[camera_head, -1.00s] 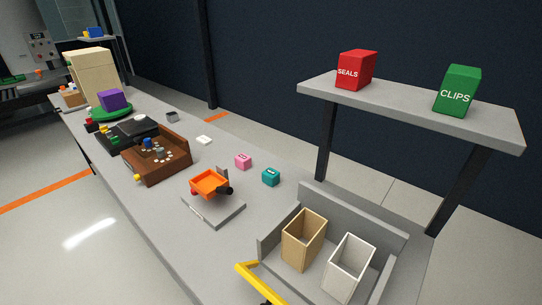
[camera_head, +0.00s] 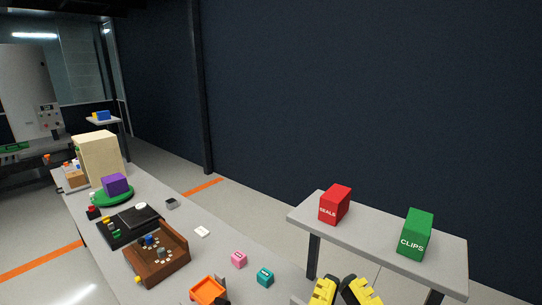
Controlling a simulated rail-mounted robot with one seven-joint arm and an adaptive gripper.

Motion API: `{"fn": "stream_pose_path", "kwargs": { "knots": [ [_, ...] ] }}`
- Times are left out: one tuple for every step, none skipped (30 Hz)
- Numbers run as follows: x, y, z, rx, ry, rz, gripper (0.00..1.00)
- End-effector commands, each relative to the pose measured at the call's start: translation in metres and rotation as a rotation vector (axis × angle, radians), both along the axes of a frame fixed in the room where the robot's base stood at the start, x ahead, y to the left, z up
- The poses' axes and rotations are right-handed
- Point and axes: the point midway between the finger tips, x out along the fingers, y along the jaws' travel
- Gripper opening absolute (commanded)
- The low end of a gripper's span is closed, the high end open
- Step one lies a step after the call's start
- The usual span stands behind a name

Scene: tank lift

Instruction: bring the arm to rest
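My gripper (camera_head: 341,288) shows at the bottom edge, right of the middle, as two yellow-and-black parts side by side. They stand in front of the shelf's left part, and a narrow dark gap shows between them. The frame edge cuts off the rest, so whether it is open or shut is unclear. I see no object between the parts.
A raised shelf (camera_head: 445,268) at right bears a red SEALS box (camera_head: 335,204) and a green CLIPS box (camera_head: 416,233). The long bench (camera_head: 190,222) carries a brown tray (camera_head: 172,268), an orange tray (camera_head: 208,290), pink (camera_head: 239,260) and teal (camera_head: 265,277) blocks.

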Motion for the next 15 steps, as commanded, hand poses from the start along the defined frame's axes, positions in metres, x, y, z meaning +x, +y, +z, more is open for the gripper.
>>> {"fn": "stream_pose_path", "kwargs": {
  "knots": [
    [0.000, 0.000, 0.041, 0.001, 0.001, 0.000, 0.00],
    [0.000, 0.000, 0.053, 0.001, 0.001, 0.000, 0.00],
    [0.000, 0.000, 0.070, 0.002, 0.002, 0.001, 0.00],
    [0.000, 0.000, 0.084, 0.003, 0.002, 0.000, 0.00],
    [0.000, 0.000, 0.097, 0.003, 0.002, 0.000, 0.00],
    [0.000, 0.000, 0.114, 0.004, 0.003, 0.000, 0.00],
    [0.000, 0.000, 0.127, 0.004, 0.003, 0.000, 0.00],
    [0.000, 0.000, 0.140, 0.005, 0.003, 0.001, 0.00],
    [0.001, 0.000, 0.158, 0.005, 0.003, 0.001, 0.00],
    [0.001, 0.000, 0.170, 0.006, 0.003, 0.001, 0.00],
    [0.001, 0.000, 0.183, 0.006, 0.004, 0.001, 0.00],
    [0.001, 0.000, 0.200, 0.007, 0.004, 0.002, 0.00],
    [0.001, 0.000, 0.213, 0.007, 0.004, 0.002, 0.00],
    [0.001, 0.000, 0.226, 0.008, 0.004, 0.001, 0.00],
    [0.001, 0.000, 0.243, 0.008, 0.004, 0.001, 0.00]
  ]
}}
